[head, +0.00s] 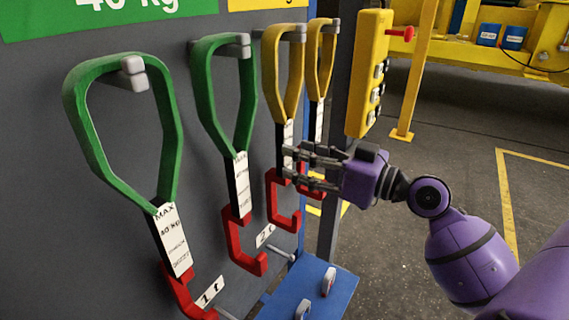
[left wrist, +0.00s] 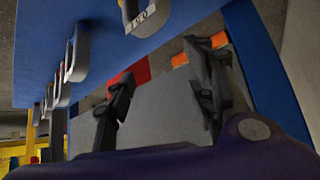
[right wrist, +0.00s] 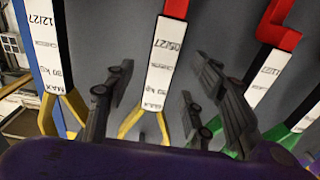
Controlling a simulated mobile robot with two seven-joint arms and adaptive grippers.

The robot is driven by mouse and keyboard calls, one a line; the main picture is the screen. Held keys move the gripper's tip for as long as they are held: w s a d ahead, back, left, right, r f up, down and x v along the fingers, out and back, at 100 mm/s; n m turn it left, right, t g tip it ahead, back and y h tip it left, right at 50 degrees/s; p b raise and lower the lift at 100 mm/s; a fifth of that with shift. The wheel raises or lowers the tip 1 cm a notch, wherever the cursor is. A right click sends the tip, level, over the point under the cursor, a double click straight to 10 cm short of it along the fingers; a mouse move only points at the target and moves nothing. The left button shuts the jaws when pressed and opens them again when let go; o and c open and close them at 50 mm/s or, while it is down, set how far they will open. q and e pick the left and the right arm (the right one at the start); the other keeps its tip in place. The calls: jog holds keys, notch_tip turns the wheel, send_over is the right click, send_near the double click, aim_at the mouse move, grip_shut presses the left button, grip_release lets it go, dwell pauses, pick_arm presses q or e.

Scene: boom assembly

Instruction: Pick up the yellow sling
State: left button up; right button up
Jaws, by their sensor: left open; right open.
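Two yellow slings hang from grey pegs on the dark panel: a nearer one (head: 284,85) and a farther one (head: 320,68). Each has a white label and a red hook below. My right gripper (head: 285,163) is open at the nearer yellow sling's label, just above its red hook (head: 280,205). In the right wrist view, the white label of a yellow sling (right wrist: 133,122) lines up between the open fingers. I cannot tell whether the fingers touch the strap. My left gripper (left wrist: 160,85) is open and empty; it is outside the head view.
Two green slings (head: 75,100) (head: 200,85) hang to the left on the same panel. A yellow control box (head: 368,75) on a post stands right of the slings. A blue shelf (head: 312,285) lies below. The floor at right is open.

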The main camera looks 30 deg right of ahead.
jog(key=x, duration=0.3)
jog(key=shift+w+a+r, duration=0.1)
jog(key=shift+w+a, duration=0.2)
jog(key=shift+w+a+f, duration=0.2)
jog(key=shift+w+a, duration=0.1)
jog(key=shift+w, duration=0.2)
grip_shut()
jog(key=shift+r, duration=0.2)
